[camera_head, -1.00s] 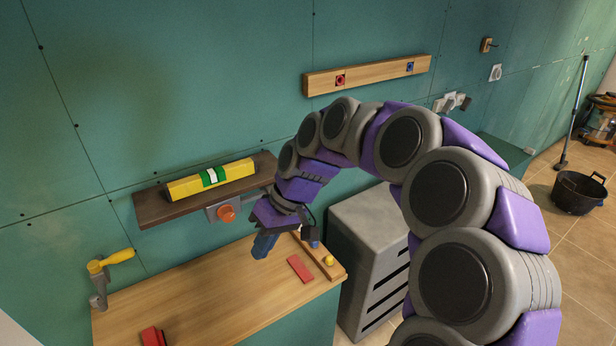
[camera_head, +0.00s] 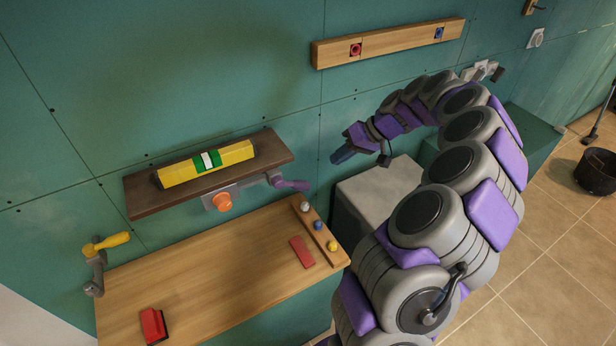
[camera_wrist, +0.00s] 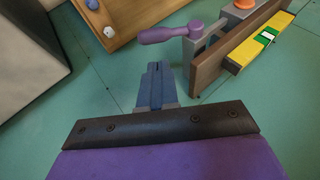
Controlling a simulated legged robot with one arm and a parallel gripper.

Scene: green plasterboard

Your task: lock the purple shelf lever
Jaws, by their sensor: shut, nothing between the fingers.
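The purple lever (camera_head: 291,184) sticks out to the right below the dark wooden shelf (camera_head: 150,201), joined to a grey bracket near the shelf's right end. In the wrist view the purple lever (camera_wrist: 170,33) lies above my gripper, its rounded handle pointing left from the grey mount (camera_wrist: 203,42). My gripper (camera_head: 341,156) is to the right of the lever and apart from it. Its blue fingers (camera_wrist: 154,76) are shut and hold nothing.
A yellow level (camera_head: 235,153) lies on the shelf, above an orange knob (camera_head: 223,201). The wooden workbench (camera_head: 210,275) carries red blocks and small coloured knobs. A grey cabinet (camera_head: 375,195) stands right of it. A yellow-handled crank (camera_head: 105,243) is at the left.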

